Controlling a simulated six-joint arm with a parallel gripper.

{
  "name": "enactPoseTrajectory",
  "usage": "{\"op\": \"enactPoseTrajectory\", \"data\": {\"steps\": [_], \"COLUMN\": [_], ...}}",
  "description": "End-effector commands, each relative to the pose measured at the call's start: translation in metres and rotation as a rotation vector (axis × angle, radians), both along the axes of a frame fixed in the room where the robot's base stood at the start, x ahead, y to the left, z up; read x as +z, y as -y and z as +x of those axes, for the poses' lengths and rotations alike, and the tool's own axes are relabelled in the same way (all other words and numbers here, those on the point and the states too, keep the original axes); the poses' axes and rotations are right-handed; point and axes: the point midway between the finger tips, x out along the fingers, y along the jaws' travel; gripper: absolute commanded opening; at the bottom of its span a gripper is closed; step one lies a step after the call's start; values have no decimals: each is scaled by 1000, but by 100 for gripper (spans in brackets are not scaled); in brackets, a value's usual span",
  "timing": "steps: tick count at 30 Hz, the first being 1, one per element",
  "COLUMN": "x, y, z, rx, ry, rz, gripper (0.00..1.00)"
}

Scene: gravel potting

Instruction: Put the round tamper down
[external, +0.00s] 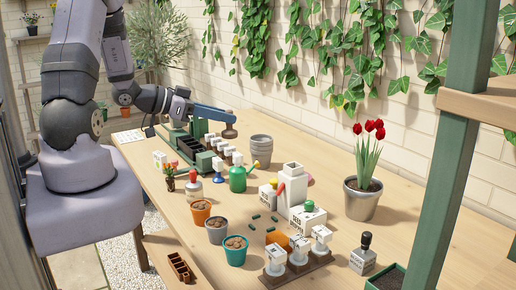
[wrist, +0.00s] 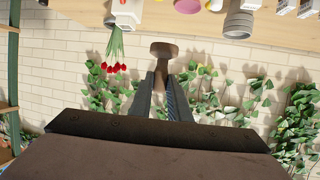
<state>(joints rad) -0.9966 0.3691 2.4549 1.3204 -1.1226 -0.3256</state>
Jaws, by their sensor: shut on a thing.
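The round tamper (external: 230,132) is a brown disc with a short handle, raised above the far part of the table (external: 330,185). My gripper (external: 222,116) is shut on its handle, with the disc hanging below the fingers. In the wrist view, which shows the scene upside down, the tamper's disc (wrist: 164,49) and handle stand out beyond the two dark fingers (wrist: 162,95). The disc appears clear of everything, against the brick wall.
A grey ribbed pot (external: 261,150) stands near the tamper. Potted tulips (external: 363,200) stand to the right. Orange (external: 201,213) and teal (external: 236,253) pots hold brown pieces.

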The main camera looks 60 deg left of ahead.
Motion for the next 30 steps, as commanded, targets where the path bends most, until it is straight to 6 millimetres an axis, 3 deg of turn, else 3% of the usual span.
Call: {"op": "enactPoseTrajectory", "data": {"steps": [3, 15, 23, 30], "x": [22, 69, 67, 67], "y": [0, 1, 13, 42], "z": [0, 2, 47, 105], "rx": [0, -4, -56, -117], "ry": [3, 0, -2, -1], "rz": [5, 1, -2, -2], "gripper": [0, 0, 0, 0]}}
